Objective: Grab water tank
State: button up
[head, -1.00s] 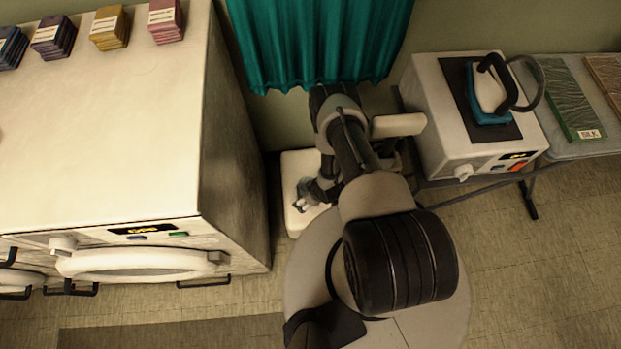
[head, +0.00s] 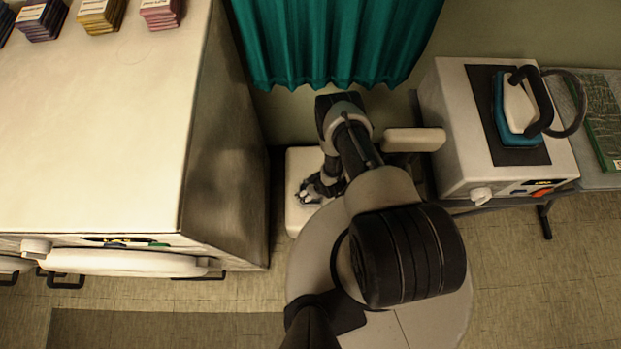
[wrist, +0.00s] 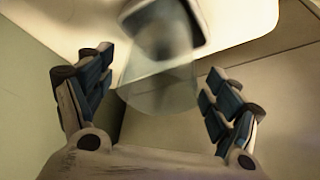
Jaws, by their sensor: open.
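The water tank seems to be the translucent, smoky-clear rounded piece (wrist: 158,88) in the wrist view, with a dark-topped part behind it. It is in front of a cream body. My gripper (wrist: 157,68) is open, with one finger on each side of the clear piece and visible space beside both. I cannot tell whether the piece is fully between the fingertips. In the head view my gripper (head: 308,196) is low over a cream, box-like unit (head: 301,219) near the floor. The tank cannot be made out there.
A large white machine (head: 95,130) stands close on the left, with stacked coloured packs (head: 98,14) on top. A teal curtain (head: 335,40) hangs behind. On the right, a white box (head: 450,140) holds a teal iron (head: 518,108). Tiled floor (head: 560,270) is open at front right.

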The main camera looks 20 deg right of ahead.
jog(key=shift+c, duration=0.5)
jog(key=c, duration=1.4)
jog(key=shift+r, duration=0.1)
